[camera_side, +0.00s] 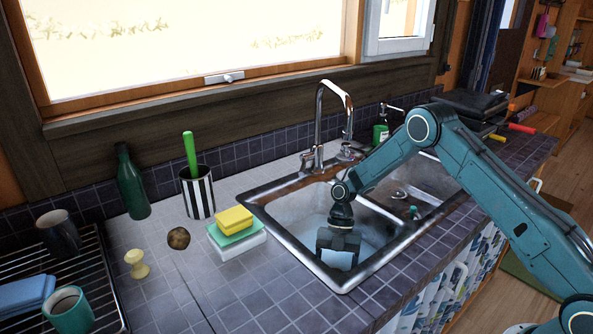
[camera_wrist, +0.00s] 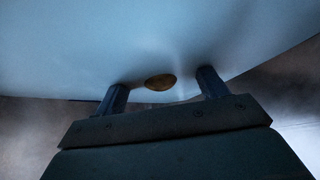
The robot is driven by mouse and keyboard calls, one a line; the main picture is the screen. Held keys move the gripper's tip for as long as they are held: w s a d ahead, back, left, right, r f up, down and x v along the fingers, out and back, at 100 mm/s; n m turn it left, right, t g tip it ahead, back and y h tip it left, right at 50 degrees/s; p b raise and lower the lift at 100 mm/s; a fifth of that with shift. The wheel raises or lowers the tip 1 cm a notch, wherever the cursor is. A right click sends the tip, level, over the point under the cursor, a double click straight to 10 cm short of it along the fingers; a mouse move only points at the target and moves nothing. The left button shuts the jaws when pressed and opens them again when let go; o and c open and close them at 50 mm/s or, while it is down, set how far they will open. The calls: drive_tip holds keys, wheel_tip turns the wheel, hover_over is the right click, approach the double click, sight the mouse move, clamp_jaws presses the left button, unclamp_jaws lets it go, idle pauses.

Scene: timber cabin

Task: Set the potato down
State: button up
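A brown, round potato (camera_side: 179,238) rests on the tiled counter, left of the sponges in the side view. My gripper (camera_side: 338,260) is far to its right, low inside the left basin of the sink (camera_side: 290,215), pointing down. In the wrist view my gripper (camera_wrist: 162,88) has its two fingers wide apart. A small brownish oval (camera_wrist: 160,82) shows between the fingertips, with gaps on both sides. I cannot tell whether it is a drain or another object. Nothing is seen gripped. The pale blue-grey surface around it looks like the basin.
A yellow sponge (camera_side: 234,219) lies on a green one over a white block beside the sink. The faucet (camera_side: 320,120) rises behind the basin. A striped cup (camera_side: 198,195), green bottle (camera_side: 132,185), pale knob-shaped item (camera_side: 136,263) and dish rack (camera_side: 98,270) stand left.

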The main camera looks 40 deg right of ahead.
drive_tip(key=shift+v, duration=0.75)
wheel_tip(320, 180, up, 9)
drive_tip(key=shift+w+d+f, duration=0.2)
drive_tip(key=shift+d, duration=0.05)
drive_tip(key=shift+d, duration=0.1)
idle(0.3)
drive_tip(key=s+r+m+t+h, duration=0.1)
drive_tip(key=s+r+m+t, duration=0.15)
drive_tip(key=r+m, duration=0.35)
drive_tip(key=s+r+m+t+h, duration=0.1)
drive_tip(key=s+r+m, duration=0.25)
drive_tip(key=r, duration=0.45)
drive_tip(key=s+r+m+t, duration=0.2)
drive_tip(key=s+r+m, duration=0.2)
drive_tip(key=r, duration=0.3)
drive_tip(key=s+r+m+t+h, duration=0.1)
drive_tip(key=s+r+m+t, duration=0.1)
drive_tip(key=s+m, duration=0.4)
drive_tip(key=s+d+r+m+t+h, duration=0.1)
drive_tip(key=s+m, duration=0.5)
drive_tip(key=s, duration=0.7)
drive_tip(key=shift+d+r+t+h, duration=0.15)
drive_tip(key=shift+r+t+h, duration=0.25)
drive_tip(key=shift+r, duration=0.4)
